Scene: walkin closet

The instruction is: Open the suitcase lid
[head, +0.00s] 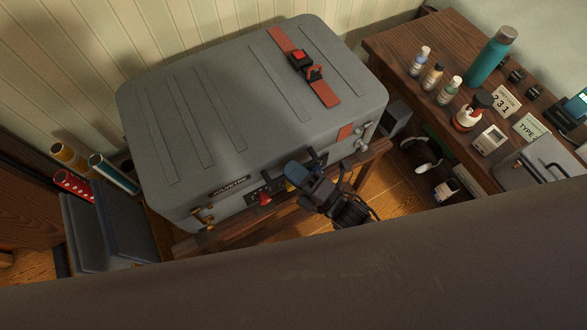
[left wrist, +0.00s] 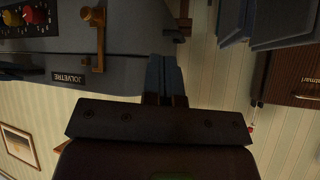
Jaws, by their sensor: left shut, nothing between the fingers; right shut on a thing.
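The grey suitcase (head: 190,165) lies flat on a wooden bench, and its lid (head: 225,95) looks down. A red strap (head: 285,42) with a buckle (head: 303,62) lies across the lid; a short red strap piece (head: 345,132) shows on the front. A brass latch (head: 203,215) is at the front left, also in the left wrist view (left wrist: 95,40), and a pale latch (head: 364,140) at the right. My right gripper (head: 305,162) is shut at the lid's front edge; its exact contact is hidden. My left gripper (left wrist: 165,75) is shut and empty beside the suitcase.
A wooden desk (head: 410,38) at right holds a teal bottle (head: 493,55), small bottles and cards. Rolled tubes (head: 112,172) and grey-blue panels (head: 120,225) stand left of the suitcase. The wall is close behind it. A dark surface fills the bottom of the head view.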

